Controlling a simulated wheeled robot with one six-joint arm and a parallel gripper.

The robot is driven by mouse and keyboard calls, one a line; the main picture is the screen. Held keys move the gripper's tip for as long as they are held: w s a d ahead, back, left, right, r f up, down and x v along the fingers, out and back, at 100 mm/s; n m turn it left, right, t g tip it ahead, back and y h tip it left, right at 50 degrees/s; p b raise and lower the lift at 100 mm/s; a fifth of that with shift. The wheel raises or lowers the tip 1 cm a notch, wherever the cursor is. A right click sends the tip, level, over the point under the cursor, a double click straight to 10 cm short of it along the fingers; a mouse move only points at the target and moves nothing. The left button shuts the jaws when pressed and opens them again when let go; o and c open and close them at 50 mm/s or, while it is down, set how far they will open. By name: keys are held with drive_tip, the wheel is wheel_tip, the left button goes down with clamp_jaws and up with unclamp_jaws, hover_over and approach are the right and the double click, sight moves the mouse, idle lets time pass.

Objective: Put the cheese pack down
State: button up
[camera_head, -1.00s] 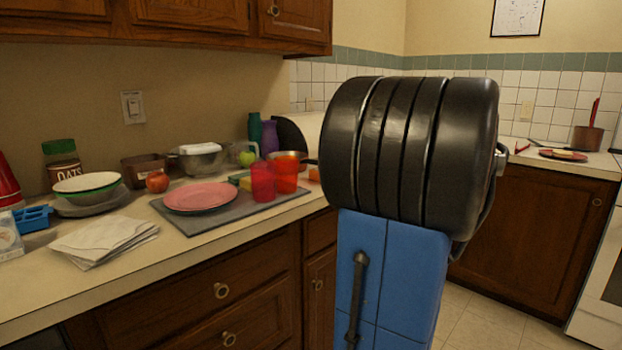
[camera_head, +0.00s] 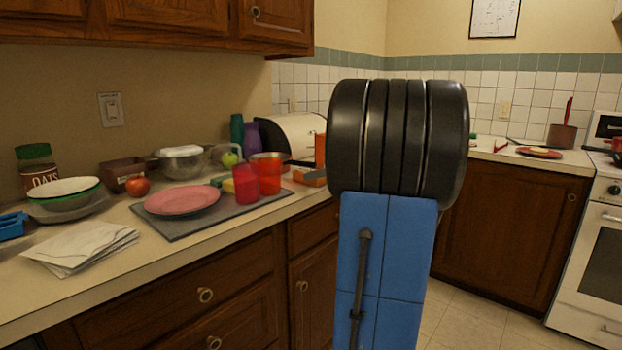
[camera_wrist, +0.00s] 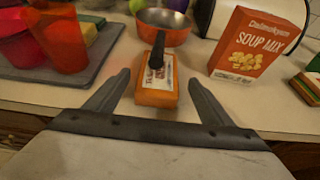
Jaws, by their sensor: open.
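The cheese pack (camera_wrist: 156,96) is an orange block with a white printed label, lying on the counter in the wrist view. My gripper (camera_wrist: 158,78) is open, with one finger on each side of the pack and a visible gap to each. The black handle of a copper pan (camera_wrist: 162,36) reaches toward me and covers part of the label. In the head view a small orange piece that looks like the pack (camera_head: 310,178) shows at the counter edge, left of my arm. My gripper is hidden there behind my arm.
An orange soup mix box (camera_wrist: 245,45) stands right of the pack. Red and orange cups (camera_wrist: 62,38) stand on the grey mat (camera_wrist: 80,72) at left. A pink plate (camera_head: 182,200) lies on that mat.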

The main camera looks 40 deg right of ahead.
drive_tip(key=shift+x, duration=2.65)
drive_tip(key=shift+a+r, duration=0.1)
drive_tip(key=shift+r, duration=0.05)
drive_tip(key=shift+c, duration=0.6)
drive_tip(key=c, duration=1.3)
drive_tip(key=shift+r, duration=0.1)
